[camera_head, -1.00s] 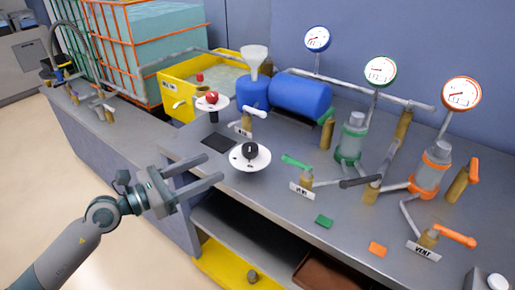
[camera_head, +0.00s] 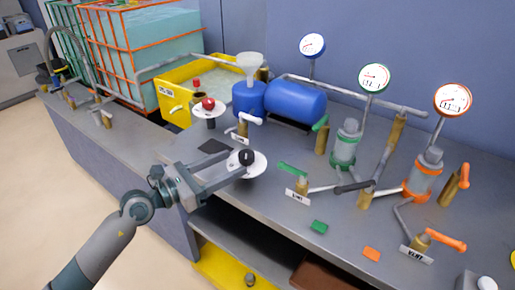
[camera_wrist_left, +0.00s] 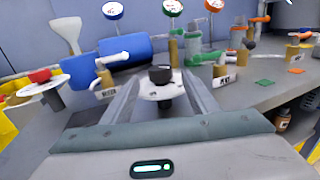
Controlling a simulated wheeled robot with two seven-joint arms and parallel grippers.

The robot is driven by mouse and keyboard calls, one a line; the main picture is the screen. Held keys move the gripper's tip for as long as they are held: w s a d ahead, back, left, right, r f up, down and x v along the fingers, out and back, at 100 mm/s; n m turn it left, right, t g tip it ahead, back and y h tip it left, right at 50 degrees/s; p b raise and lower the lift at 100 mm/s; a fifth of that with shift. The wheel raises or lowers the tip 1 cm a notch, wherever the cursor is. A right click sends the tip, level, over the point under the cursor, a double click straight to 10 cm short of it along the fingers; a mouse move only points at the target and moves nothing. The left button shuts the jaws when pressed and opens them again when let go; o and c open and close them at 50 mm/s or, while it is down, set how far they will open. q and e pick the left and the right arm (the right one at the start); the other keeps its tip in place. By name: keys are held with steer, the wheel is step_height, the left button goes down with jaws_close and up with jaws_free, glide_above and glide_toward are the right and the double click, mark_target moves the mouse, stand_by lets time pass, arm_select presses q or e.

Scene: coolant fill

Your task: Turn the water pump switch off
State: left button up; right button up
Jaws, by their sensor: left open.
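The switch is a black knob (camera_head: 246,157) on a round white plate (camera_head: 260,168), standing near the front edge of the grey bench. My left gripper (camera_head: 238,163) is open and level, its two fingers reaching toward the knob from the left. The fingertips are at the plate, and one finger hides part of its near side. In the left wrist view the black knob (camera_wrist_left: 160,74) shows centred between the fingertips, with the white plate (camera_wrist_left: 158,91) below it. I cannot tell whether the fingers touch it. My right gripper is not in view.
A red button (camera_head: 208,103) on a white plate stands behind the switch. A white-handled valve (camera_head: 249,118) and blue tank (camera_head: 296,102) are behind it. A green-handled vent valve (camera_head: 302,183) stands to the right. The front bench edge lies under my arm.

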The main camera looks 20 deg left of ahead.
mark_target(253, 153)
arm_select(q)
steer(key=p+x, duration=0.1)
steer(key=x, duration=0.9)
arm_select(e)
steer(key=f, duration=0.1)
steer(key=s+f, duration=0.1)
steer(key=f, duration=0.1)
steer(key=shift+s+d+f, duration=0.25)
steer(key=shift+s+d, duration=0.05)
arm_select(q)
steer(key=c, duration=1)
steer(key=shift+c, duration=0.2)
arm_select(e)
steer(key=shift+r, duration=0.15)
